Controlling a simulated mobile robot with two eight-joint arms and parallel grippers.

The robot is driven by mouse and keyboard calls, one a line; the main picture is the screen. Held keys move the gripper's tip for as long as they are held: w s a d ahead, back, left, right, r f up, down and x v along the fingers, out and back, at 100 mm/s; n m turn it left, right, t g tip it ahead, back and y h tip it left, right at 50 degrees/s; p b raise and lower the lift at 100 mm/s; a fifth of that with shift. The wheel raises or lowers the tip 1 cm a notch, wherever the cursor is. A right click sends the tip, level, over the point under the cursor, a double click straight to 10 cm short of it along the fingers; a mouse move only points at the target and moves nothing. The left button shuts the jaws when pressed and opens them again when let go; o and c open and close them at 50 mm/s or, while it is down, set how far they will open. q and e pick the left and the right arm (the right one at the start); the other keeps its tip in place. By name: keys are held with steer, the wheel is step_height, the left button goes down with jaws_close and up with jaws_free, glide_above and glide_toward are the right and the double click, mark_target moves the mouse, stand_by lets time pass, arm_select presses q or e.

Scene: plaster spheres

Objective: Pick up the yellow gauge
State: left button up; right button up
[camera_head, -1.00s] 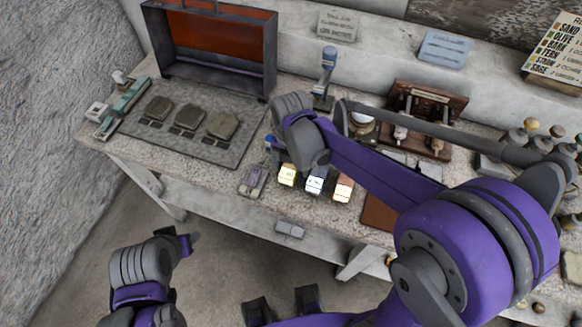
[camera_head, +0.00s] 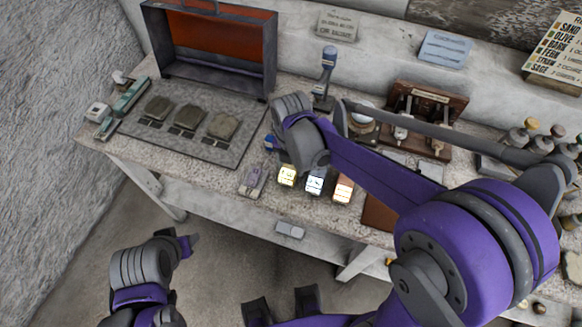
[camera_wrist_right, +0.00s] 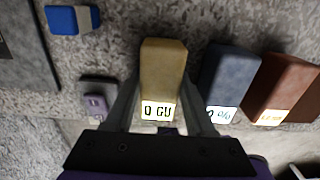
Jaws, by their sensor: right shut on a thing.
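The yellow gauge (camera_wrist_right: 163,70) is a small upright-looking block with a white label near the worktable's front edge. It also shows in the head view (camera_head: 287,176), just below my right wrist. My right gripper (camera_wrist_right: 164,88) is shut on the yellow gauge, one finger along each side. In the head view my wrist hides the fingers. A blue-grey gauge (camera_wrist_right: 230,76) stands close to its right, and a red-brown gauge (camera_wrist_right: 284,84) beyond that.
A small grey-violet block (camera_head: 252,181) and a blue-and-white block (camera_wrist_right: 72,19) lie left of the gauges. A grey mat (camera_head: 225,151) holds three plaster pieces before an open case (camera_head: 215,45). A blue-topped stand (camera_head: 326,75) and a wooden rack (camera_head: 421,112) are behind.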

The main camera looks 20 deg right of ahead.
jaws_close()
steer(key=shift+r+p, duration=0.3)
steer(key=shift+r, duration=0.3)
step_height(320, 180, up, 9)
steer(key=shift+r, duration=0.2)
steer(key=o, duration=0.7)
jaws_free()
steer(key=c, duration=0.6)
steer(key=shift+w, duration=0.1)
